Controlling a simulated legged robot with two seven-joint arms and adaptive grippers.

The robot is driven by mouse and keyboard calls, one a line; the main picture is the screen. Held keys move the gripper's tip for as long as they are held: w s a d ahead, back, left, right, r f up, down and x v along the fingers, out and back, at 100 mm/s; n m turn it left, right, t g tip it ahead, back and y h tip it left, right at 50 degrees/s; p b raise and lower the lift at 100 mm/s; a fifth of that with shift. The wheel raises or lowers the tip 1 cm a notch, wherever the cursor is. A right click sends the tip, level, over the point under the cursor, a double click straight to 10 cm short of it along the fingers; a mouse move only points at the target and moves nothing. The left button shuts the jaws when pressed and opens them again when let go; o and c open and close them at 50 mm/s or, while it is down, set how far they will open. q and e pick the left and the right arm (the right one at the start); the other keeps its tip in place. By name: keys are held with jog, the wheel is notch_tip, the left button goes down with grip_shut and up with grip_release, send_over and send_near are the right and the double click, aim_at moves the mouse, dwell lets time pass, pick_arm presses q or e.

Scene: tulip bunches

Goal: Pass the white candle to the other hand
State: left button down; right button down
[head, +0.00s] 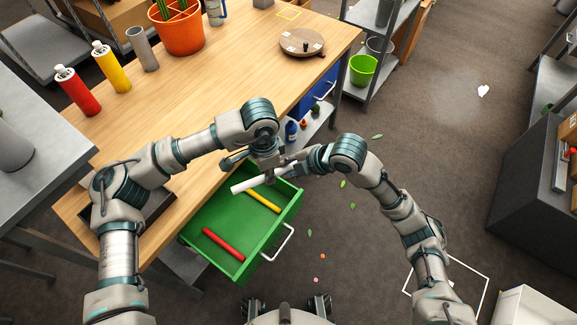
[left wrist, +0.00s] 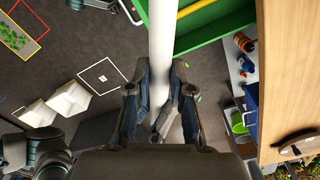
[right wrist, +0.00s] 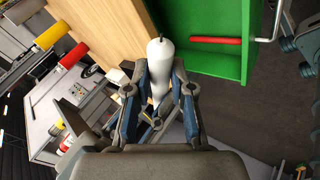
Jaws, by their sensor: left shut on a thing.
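The white candle (head: 246,184) is held in the air above the open green drawer, one end sticking out to the left. My left gripper (head: 268,166) is shut on it; the left wrist view shows the candle (left wrist: 162,40) running up from between the fingers (left wrist: 160,92). My right gripper (head: 292,168) is close beside the left one, near the candle. In the right wrist view the candle's wick end (right wrist: 160,55) shows at the right fingers (right wrist: 166,80), which lie on both sides of it. Whether they press on it is unclear.
The green drawer (head: 287,215) holds a red candle (head: 223,244) and a yellow candle (head: 262,200). The wooden table (head: 200,95) carries a red bottle, a yellow bottle and an orange pot (head: 180,32). A grey shelf with a green bucket (head: 363,70) stands beyond.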

pick_arm(q)
jog(key=c, duration=1)
grip_release()
jog(key=shift+o, duration=0.2)
jog(key=shift+r, duration=0.15)
